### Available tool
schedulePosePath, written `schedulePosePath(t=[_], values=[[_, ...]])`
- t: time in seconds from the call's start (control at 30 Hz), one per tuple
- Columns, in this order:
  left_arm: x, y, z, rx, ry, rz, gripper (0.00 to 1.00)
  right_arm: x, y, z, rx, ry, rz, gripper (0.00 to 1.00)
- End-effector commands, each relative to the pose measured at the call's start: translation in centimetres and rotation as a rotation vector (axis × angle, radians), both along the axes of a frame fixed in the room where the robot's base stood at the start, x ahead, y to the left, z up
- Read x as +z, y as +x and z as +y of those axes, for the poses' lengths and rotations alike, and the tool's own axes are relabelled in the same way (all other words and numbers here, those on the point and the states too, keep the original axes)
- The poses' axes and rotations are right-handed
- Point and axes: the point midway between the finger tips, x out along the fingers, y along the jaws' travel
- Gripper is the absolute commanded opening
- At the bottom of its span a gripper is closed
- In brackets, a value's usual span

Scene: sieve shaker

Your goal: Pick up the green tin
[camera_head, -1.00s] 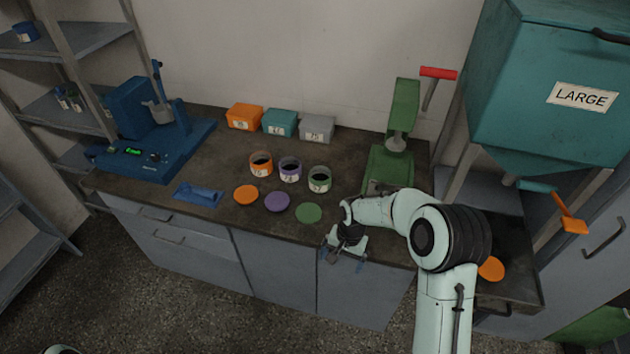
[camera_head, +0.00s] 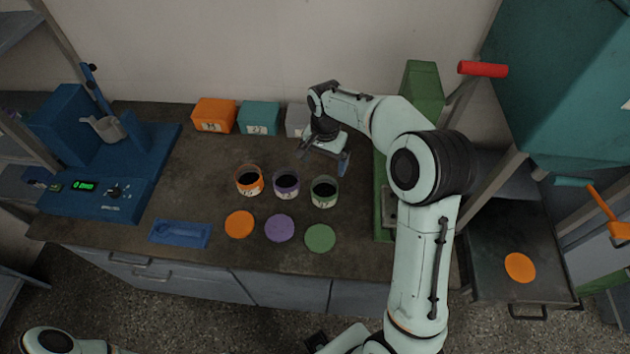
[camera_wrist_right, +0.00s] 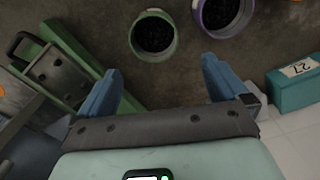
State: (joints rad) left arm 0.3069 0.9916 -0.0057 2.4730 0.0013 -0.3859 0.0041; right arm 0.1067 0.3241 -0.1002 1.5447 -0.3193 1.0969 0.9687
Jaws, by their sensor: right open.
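The green tin (camera_head: 324,193) is an open round pot with a green band, a pale label and dark contents. It stands upright on the bench, at the right end of a row of three. My right gripper (camera_head: 325,161) is open and empty, pointing down above and just behind it, towards the wall. In the right wrist view the green tin (camera_wrist_right: 153,36) shows ahead of the gap between the two blue fingers of my right gripper (camera_wrist_right: 160,70), not between them. My left gripper does not show clearly.
An orange tin (camera_head: 249,182) and a purple tin (camera_head: 287,185) stand left of the green one. Orange (camera_head: 239,225), purple (camera_head: 279,228) and green (camera_head: 320,238) discs lie in front. Coloured boxes (camera_head: 258,118) stand behind. A green press (camera_head: 421,92) stands to the right.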

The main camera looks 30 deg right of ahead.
Motion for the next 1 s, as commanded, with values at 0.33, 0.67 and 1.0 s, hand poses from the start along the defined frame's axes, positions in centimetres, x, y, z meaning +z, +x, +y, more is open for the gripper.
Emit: schedulePosePath(t=[0.33,0.67,1.0], values=[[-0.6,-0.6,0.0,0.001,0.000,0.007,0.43,-6.5,-0.2,0.0,0.000,0.001,0.006,1.00],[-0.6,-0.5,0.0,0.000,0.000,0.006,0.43,-9.4,-0.5,0.2,0.001,0.002,0.006,1.00],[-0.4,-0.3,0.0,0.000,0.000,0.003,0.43,-12.8,-0.7,0.2,0.000,0.001,0.003,1.00]])
